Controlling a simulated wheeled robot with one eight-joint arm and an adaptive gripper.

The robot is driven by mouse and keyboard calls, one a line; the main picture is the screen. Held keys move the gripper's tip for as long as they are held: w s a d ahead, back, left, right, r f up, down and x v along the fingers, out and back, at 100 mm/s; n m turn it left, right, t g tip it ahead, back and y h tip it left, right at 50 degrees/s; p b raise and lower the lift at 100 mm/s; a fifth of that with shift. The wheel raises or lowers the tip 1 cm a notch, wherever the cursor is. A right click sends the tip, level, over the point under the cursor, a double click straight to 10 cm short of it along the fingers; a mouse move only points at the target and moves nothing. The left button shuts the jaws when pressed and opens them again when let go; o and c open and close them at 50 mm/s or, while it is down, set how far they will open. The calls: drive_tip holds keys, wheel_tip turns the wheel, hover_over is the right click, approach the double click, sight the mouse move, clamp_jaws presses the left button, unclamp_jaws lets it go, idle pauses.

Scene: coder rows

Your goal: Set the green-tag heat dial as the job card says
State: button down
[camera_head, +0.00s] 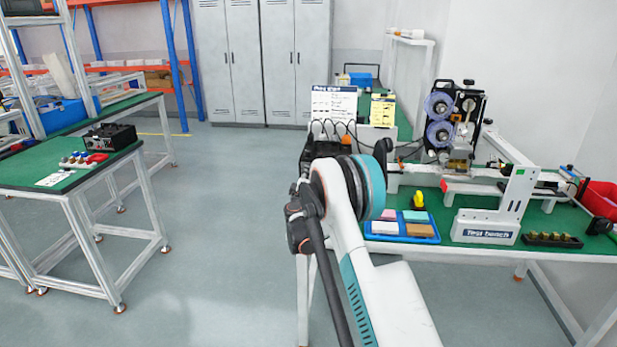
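A white card with a dark header (334,104) stands at the back left of the right-hand bench; its text is too small to read. A yellow card (383,110) stands beside it. A coder machine (455,120) with two purple reels stands on the bench. A dark unit with cables (318,142) sits below the white card, partly behind my arm. I cannot make out a green tag or a heat dial on either. My arm rises through the middle foreground, in front of the bench's left end. My gripper cannot be made out.
The green-topped bench (590,243) carries a blue tray (402,238) of coloured blocks, a "Test bench" stand (487,228) and a red bin (601,197). Another table at left holds a black device (110,138). The floor between is clear.

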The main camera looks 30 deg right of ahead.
drive_tip(key=shift+f+m, duration=0.1)
drive_tip(key=shift+m, duration=1.2)
drive_tip(key=c, duration=1.3)
unclamp_jaws()
drive_tip(key=shift+c, duration=0.2)
drive_tip(key=v, duration=1.2)
drive_tip(key=shift+a, duration=0.1)
